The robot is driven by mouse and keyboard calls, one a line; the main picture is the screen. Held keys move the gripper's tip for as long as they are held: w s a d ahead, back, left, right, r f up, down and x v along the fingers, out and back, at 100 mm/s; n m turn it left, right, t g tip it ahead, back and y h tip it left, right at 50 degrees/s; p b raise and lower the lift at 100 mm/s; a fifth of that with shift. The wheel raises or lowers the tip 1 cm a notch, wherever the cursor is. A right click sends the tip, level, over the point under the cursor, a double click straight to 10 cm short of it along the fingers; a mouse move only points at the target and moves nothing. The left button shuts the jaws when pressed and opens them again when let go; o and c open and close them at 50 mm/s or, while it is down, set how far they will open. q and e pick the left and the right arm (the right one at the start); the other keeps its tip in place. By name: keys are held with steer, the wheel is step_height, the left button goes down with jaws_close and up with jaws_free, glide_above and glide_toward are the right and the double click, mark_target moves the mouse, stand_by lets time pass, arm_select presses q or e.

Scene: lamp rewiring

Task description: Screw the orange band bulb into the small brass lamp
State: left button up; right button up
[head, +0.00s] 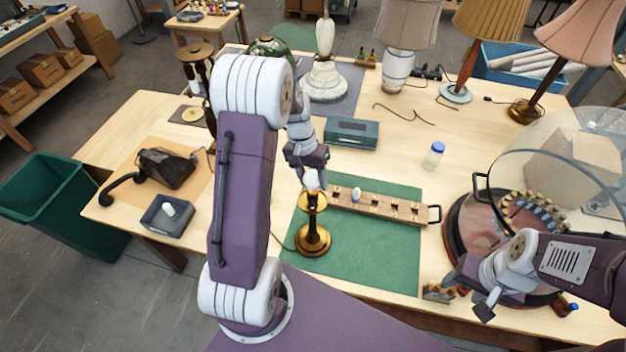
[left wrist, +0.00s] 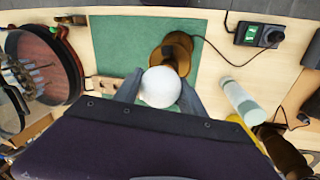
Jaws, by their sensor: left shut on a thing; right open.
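The small brass lamp (head: 313,240) stands upright on the green mat (head: 385,255); its round base also shows in the left wrist view (left wrist: 178,48). My left gripper (head: 311,178) is directly above the lamp, shut on a white bulb (left wrist: 160,88) with a finger on each side. The bulb (head: 312,183) is upright at the lamp's top; I cannot tell whether its base is in the socket. No orange band shows on its visible part. My right gripper (head: 485,303) is open and empty at the lower right, far from the lamp.
A wooden rack (head: 415,212) with another bulb (head: 356,195) lies right of the lamp. A grey tray (head: 165,222) holds a pale object at left. A teal box (head: 351,133) and a blue-capped jar (head: 433,156) stand behind. A round clear-lidded container (head: 470,225) is at right.

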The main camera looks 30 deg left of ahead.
arm_select(q)
steer(key=m, duration=0.5)
steer(key=shift+g, duration=0.4)
steer(key=m+g, duration=0.1)
steer(key=m, duration=0.5)
steer(key=shift+y+p, duration=0.4)
steer(key=shift+m, duration=0.8)
steer(key=m+y, duration=0.1)
steer(key=m, duration=0.7)
steer(key=shift+s+m+y, duration=0.1)
steer(key=shift+m+y, duration=0.2)
steer(key=shift+y, duration=0.1)
steer(key=o, duration=1.5)
steer(key=shift+f, duration=0.1)
steer(key=shift+c, duration=0.2)
steer(key=shift+g, duration=0.3)
